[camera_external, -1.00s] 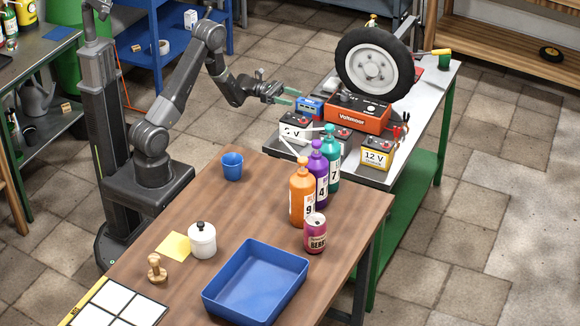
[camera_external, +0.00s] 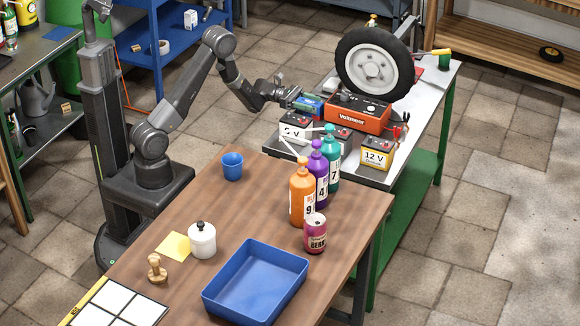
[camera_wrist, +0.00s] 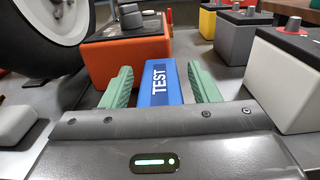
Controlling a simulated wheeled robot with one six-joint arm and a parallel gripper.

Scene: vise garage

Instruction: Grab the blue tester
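The blue tester (camera_wrist: 160,84), a small blue box with a dark TEST label, lies straight ahead in the wrist view. It also shows in the external view (camera_external: 311,103) on the grey bench, left of the orange Voltmaor unit. My gripper (camera_wrist: 160,88) has its green fingers apart, one on each side of the tester. Gaps show between the fingers and the tester's sides. In the external view my gripper (camera_external: 303,103) is at the tester and partly covers it.
The orange unit (camera_external: 358,113) stands close behind the tester. Batteries (camera_external: 296,128) sit nearby, and a wheel (camera_external: 373,65) stands at the back. A wooden table (camera_external: 255,210) in front holds bottles, a can and a blue tray (camera_external: 212,302).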

